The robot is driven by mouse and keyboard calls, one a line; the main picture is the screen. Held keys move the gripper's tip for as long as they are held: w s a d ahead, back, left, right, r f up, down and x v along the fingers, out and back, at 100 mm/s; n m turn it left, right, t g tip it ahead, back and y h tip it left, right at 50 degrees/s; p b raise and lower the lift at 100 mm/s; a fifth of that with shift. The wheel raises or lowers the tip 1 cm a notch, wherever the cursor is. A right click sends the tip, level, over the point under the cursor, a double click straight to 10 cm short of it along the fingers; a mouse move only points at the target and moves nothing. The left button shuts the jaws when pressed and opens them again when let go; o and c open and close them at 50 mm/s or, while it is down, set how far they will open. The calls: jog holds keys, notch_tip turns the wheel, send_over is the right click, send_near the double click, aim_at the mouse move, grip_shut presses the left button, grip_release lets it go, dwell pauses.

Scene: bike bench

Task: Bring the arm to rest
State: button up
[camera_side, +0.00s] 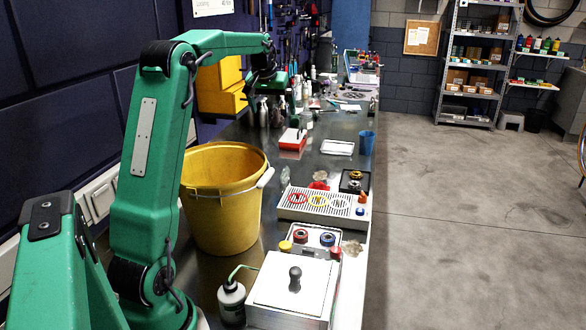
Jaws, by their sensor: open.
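My green arm rises at the left of the side view, bends at the elbow and reaches over the bench (316,165). My gripper (268,86) hangs at the far end of the forearm, above the back-left part of the bench. It is open, and I see nothing held in it. Its fingertips are small and dark here, and bottles behind them make their outline hard to read.
A yellow bucket (222,205) stands close beside my upper arm. A metal box with a black knob (294,290), a dropper bottle (231,303), a slotted white tray (322,207) and a blue cup (366,143) stand on the bench. Yellow bins (220,88) are on the wall.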

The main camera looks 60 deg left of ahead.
jog(key=shift+d+r, duration=0.15)
jog(key=s+d+r+m, duration=0.1)
jog(key=s+d, duration=0.1)
jog(key=d, duration=0.6)
jog(key=s+d+r+m+t+h, duration=0.1)
jog(key=s+d+m, duration=0.1)
jog(key=d, duration=0.5)
jog(key=s+d+r+m, duration=0.1)
jog(key=s+d, duration=0.2)
jog(key=d, duration=0.5)
jog(key=s+d+f+m+t+h, duration=0.1)
jog(key=s+d+f+m, duration=0.4)
jog(key=s+d, duration=0.9)
notch_tip(320, 180, down, 3)
jog(key=shift+s+f+h, duration=0.15)
jog(key=shift+s+h, duration=0.15)
jog(key=shift+h, duration=0.2)
jog(key=c, duration=0.9)
jog(key=shift+c, duration=0.2)
